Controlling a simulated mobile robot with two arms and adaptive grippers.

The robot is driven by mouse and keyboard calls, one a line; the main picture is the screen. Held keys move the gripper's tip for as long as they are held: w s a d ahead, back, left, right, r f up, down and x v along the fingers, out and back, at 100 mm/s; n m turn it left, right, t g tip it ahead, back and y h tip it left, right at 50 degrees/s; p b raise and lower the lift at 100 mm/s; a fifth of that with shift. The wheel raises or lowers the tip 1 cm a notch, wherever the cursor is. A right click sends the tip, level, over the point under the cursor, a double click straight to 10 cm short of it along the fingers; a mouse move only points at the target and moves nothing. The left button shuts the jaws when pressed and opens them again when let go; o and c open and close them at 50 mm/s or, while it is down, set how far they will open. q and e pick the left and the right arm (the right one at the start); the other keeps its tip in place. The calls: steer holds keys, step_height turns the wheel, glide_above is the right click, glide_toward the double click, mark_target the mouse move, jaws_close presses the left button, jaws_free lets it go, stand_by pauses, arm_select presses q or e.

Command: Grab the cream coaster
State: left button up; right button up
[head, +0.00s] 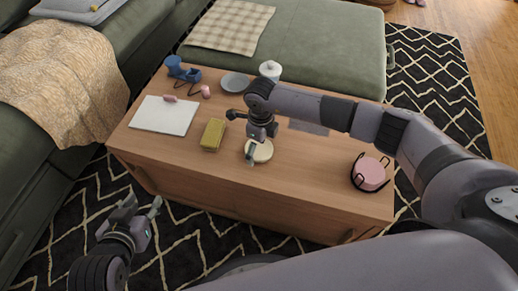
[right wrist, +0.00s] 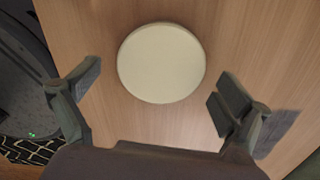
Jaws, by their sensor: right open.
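The cream coaster (head: 263,152) is a flat round disc lying on the wooden table near its front edge. In the right wrist view the coaster (right wrist: 161,63) lies whole and unobstructed, just beyond and between the spread fingers. My right gripper (head: 250,136) is over the coaster from above and hides part of it in the head view. It is open and empty, and its fingers (right wrist: 158,92) stand apart on either side in the wrist view. My left gripper (head: 143,209) is open and empty, low in front of the table at the left.
On the wooden table (head: 310,180) are a yellow-green block (head: 213,135) left of the coaster, a white sheet-like board (head: 165,115), a grey plate (head: 235,82), a white lidded jar (head: 270,71), a blue object (head: 180,70) and a pink round item in a black holder (head: 369,173). Green sofa sections surround the table.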

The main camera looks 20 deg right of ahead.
steer(key=shift+c, duration=0.5)
steer(key=c, duration=1.2)
